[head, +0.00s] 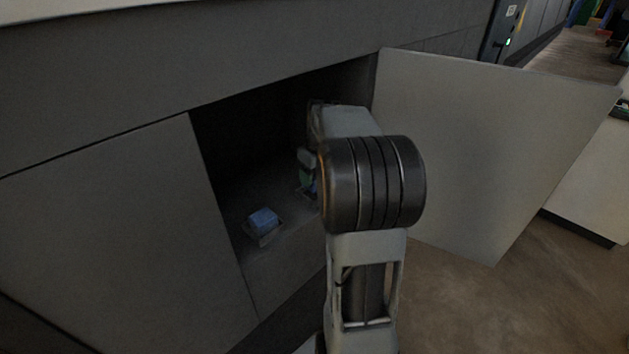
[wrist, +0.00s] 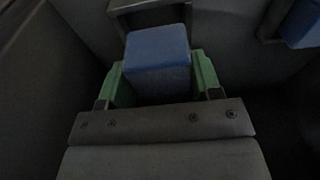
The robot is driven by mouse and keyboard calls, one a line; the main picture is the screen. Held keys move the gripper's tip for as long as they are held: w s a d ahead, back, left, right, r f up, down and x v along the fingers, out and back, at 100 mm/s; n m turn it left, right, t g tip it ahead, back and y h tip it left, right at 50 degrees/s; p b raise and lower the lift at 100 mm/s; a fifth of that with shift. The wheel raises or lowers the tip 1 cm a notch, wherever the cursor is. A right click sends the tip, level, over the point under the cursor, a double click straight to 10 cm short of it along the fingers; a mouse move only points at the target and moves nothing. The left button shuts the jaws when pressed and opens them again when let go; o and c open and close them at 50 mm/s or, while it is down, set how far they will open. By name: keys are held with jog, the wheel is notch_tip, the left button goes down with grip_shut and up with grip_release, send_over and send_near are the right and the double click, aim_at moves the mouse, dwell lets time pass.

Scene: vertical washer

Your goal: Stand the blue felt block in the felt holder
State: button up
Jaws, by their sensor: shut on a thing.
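My gripper (wrist: 157,82) has green finger pads shut on the left and right sides of a blue block (wrist: 158,50). In the head view my gripper (head: 307,178) is inside the open cabinet, largely hidden behind my arm, with only a sliver of blue showing at it. A grey open frame (wrist: 122,8), which looks like a holder, is just beyond the held block at the top of the wrist view. The block overlaps its near side, and I cannot tell whether they touch. The block's lower end is hidden.
A second blue block (head: 263,219) sits in a small grey holder on the cabinet floor; it also shows at the wrist view's upper right (wrist: 303,22). Cabinet walls are close around my gripper. The open door (head: 490,140) stands right of my arm.

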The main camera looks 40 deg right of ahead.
aim_at(315, 183)
jog(key=shift+w+d+f, duration=0.1)
jog(key=shift+w+f, duration=0.05)
jog(key=shift+f, duration=0.8)
jog(key=shift+w+d+f, duration=0.1)
jog(key=shift+f, duration=0.85)
jog(key=shift+f, duration=0.2)
jog(key=o, duration=1)
jog(key=shift+a, duration=0.1)
